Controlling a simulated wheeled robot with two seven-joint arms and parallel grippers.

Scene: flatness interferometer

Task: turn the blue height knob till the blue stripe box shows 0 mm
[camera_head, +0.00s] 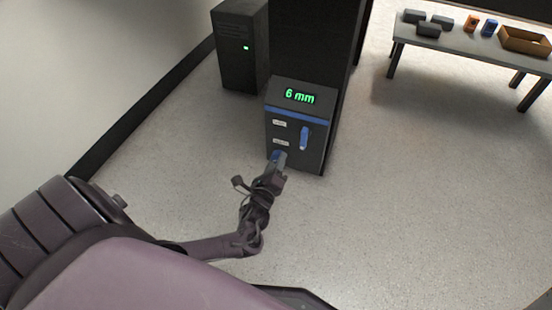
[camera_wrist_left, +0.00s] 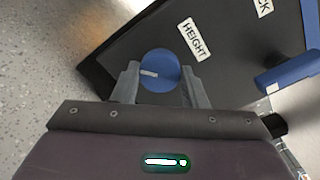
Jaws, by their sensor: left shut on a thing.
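The blue stripe box (camera_head: 297,111) stands against a dark column, and its green display (camera_head: 300,96) reads 6 mm. The blue height knob (camera_wrist_left: 160,71) is round with a pale mark, below a HEIGHT label (camera_wrist_left: 194,39) in the left wrist view. My left gripper (camera_wrist_left: 160,84) is shut on the knob, one finger on each side. In the head view my left gripper (camera_head: 279,158) is at the lower left of the box front and mostly covers the knob. My right gripper is not in view.
A blue lever handle (camera_head: 305,138) is on the box front, right of the knob; it also shows in the left wrist view (camera_wrist_left: 287,73). A black cabinet (camera_head: 238,60) stands behind left. A bench (camera_head: 455,46) with small blocks and an orange tray (camera_head: 525,41) is at upper right. Floor right of the box is clear.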

